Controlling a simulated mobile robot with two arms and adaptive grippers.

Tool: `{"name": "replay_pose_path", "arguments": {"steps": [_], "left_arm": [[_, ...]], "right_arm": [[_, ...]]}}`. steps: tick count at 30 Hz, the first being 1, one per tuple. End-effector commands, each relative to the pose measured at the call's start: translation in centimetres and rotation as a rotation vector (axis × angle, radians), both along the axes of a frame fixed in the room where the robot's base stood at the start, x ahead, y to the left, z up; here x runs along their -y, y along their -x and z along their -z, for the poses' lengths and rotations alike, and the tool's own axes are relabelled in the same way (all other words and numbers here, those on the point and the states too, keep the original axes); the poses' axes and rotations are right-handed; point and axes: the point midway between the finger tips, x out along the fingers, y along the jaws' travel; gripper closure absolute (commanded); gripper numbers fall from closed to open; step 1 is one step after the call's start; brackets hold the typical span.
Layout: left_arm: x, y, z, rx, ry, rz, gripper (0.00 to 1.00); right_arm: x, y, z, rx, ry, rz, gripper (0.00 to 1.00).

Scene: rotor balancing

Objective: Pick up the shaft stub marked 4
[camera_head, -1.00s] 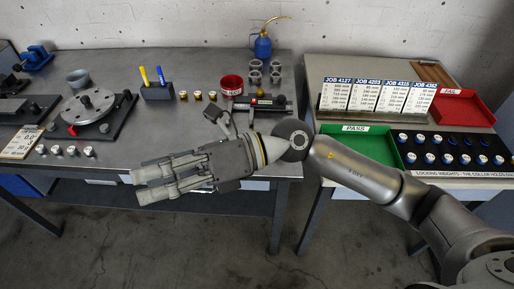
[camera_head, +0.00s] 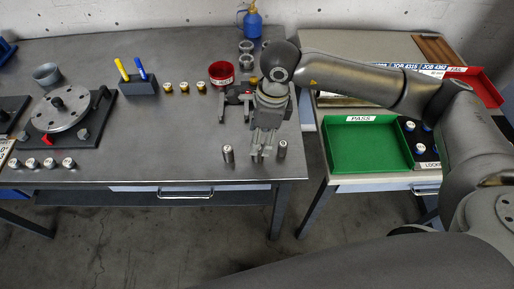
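Two upright dark cylinders with pale tops, apparently shaft stubs, stand near the table's front edge: a left one (camera_head: 228,154) and a right one (camera_head: 282,150). Their markings are too small to read, so I cannot tell which is marked 4. My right gripper (camera_head: 261,155) reaches over the table from the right arm, its fingers pointing to the front edge between these two cylinders and apart from both. Its fingertips lie close together; I cannot tell if anything is between them. My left gripper is not in view.
The rotor (camera_head: 60,108) on its dark stand is at left, with several white-topped small weights (camera_head: 50,163) in front. A pen block (camera_head: 138,87), brass-coloured pieces (camera_head: 184,88) and a red cup (camera_head: 221,74) stand behind. A green PASS tray (camera_head: 366,146) is right. The table's middle is clear.

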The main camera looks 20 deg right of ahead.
Motion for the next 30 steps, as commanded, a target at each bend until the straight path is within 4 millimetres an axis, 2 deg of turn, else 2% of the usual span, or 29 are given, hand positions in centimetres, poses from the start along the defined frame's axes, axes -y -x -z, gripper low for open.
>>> {"name": "replay_pose_path", "arguments": {"steps": [3, 5, 8, 12, 16, 25, 30], "left_arm": [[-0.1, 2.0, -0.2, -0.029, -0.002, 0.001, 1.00], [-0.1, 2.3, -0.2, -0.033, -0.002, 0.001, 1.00], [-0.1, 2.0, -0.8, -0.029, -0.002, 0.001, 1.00], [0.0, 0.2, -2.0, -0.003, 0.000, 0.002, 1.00], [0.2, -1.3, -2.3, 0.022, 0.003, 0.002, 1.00], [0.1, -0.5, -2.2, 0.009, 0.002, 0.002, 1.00], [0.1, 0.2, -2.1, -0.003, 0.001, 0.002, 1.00]], "right_arm": [[-0.2, 0.0, 1.1, -0.002, -0.002, 0.000, 0.45], [-0.2, 0.0, 1.4, -0.001, -0.001, 0.000, 0.45], [-0.3, 0.0, 2.3, -0.004, -0.001, 0.000, 0.45], [-0.2, 0.0, 4.4, -0.004, -0.001, -0.001, 0.45], [-0.5, -0.1, 6.1, -0.003, -0.002, 0.000, 0.45], [-0.6, -0.2, 6.7, 0.000, -0.004, -0.001, 0.45], [-0.6, -0.2, 6.6, 0.000, -0.003, 0.000, 0.67]]}}
